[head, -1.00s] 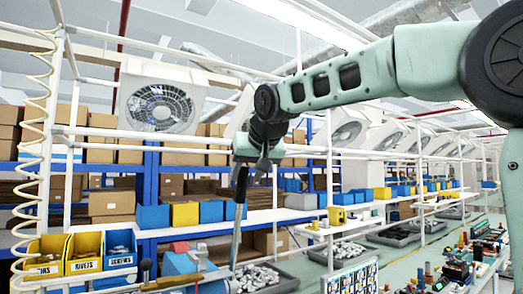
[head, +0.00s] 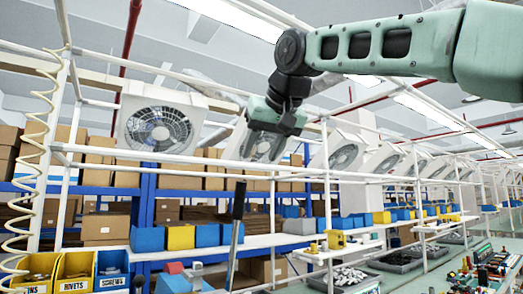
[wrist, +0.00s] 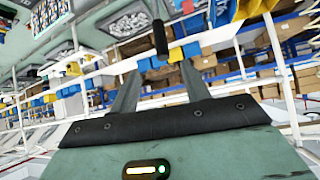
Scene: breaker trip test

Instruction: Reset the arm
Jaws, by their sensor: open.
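My gripper (head: 270,138) is raised at upper middle in the head view, tilted downward. In the wrist view its two fingers (wrist: 158,70) stand apart with nothing between them. An upright lever with a black grip (head: 238,200) and a thin grey rod stands below and left of the gripper in the head view, apart from it. A dark upright grip (wrist: 160,38) shows just beyond the fingertips in the wrist view. The lever's lower end is outside the head picture.
White frame posts and rails (head: 328,190) stand around the arm. Yellow and blue labelled bins (head: 75,272) are at lower left. A coiled hose (head: 35,150) hangs at the left. Shelves of cardboard boxes (head: 100,152) and several fans (head: 160,125) are behind. A bench with small parts (head: 490,265) is at lower right.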

